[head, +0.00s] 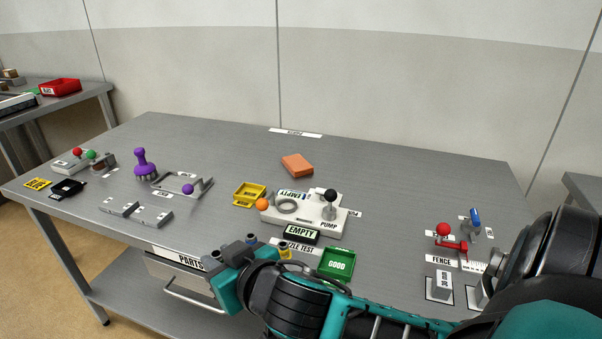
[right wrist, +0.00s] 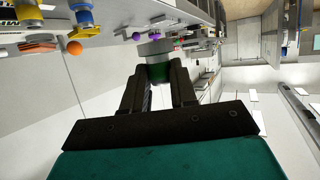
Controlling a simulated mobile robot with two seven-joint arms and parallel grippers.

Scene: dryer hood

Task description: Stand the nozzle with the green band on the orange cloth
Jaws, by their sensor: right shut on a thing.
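The orange cloth (head: 297,165) lies folded near the back middle of the table, with nothing on it. It also shows at the left of the right wrist view (right wrist: 37,47). My right gripper (right wrist: 157,74) is shut on the nozzle with the green band (right wrist: 155,50). The nozzle's grey end sticks out past the fingertips, and the green band sits between them. In the head view my right gripper (head: 222,262) is at the table's front edge, well in front of the cloth, and largely hides the nozzle. My left gripper is out of view.
The pump (head: 329,208) with its black knob stands between the gripper and the cloth. A yellow tray (head: 249,194), an EMPTY sign (head: 301,234) and a green GOOD tray (head: 337,264) are nearby. Other nozzles (right wrist: 82,14) stand near the gripper. The table right of the cloth is clear.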

